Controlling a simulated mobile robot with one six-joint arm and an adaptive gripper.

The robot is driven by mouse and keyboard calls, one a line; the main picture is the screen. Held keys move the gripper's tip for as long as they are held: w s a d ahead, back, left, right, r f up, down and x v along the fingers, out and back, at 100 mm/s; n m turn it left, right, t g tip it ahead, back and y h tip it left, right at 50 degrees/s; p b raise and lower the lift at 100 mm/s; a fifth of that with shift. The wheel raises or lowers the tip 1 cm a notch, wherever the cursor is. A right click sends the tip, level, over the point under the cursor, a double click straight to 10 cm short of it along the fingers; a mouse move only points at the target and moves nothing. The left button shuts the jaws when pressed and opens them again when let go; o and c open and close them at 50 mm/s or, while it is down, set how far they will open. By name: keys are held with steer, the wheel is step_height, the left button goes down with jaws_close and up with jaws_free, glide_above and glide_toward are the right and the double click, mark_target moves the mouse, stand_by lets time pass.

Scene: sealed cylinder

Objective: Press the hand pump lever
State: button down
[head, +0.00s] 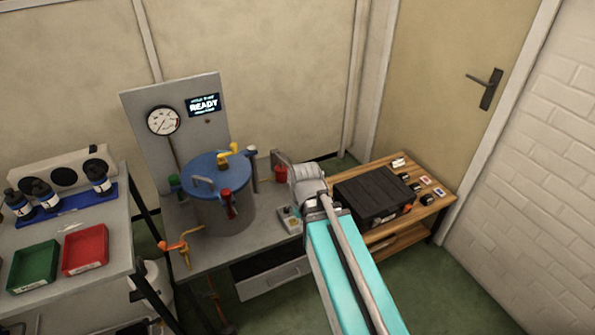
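A metal cylinder (226,214) with a blue lid (215,172) stands on a grey bench. Coloured clamps ring the lid, with a red one (229,203) at the front and a green one (174,183) at the left. A small red part (280,174) shows right of the cylinder, partly hidden by my wrist. An orange handle (172,246) on a yellow-orange pipe is at the bench's front left. I cannot tell for sure which is the pump lever. My arm reaches in from the bottom right; its grey wrist is over the bench's right side. The gripper fingers are not distinguishable.
A gauge (163,121) and a display reading READY (203,105) are on the back panel. A black case (372,197) sits on a wooden table at right. A left cart holds green (33,267) and red (86,250) trays and several dark bottles.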

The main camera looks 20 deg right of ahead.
steer(key=w+d+r+n+p, duration=0.2)
steer(key=w+n, duration=0.4)
steer(key=w, duration=0.3)
steer(key=w+d+r+n+p, duration=0.3)
steer(key=w+n, duration=0.4)
steer(key=w, duration=0.2)
steer(key=w+d+r+n+p, duration=0.2)
steer(key=w+n, duration=0.4)
steer(key=w, duration=0.3)
steer(key=shift+d+r+n, duration=0.3)
steer(key=shift+d, duration=0.2)
steer(key=shift+f, duration=0.15)
step_height(320, 180, down, 14)
steer(key=b, duration=1.3)
steer(key=shift+b, duration=0.3)
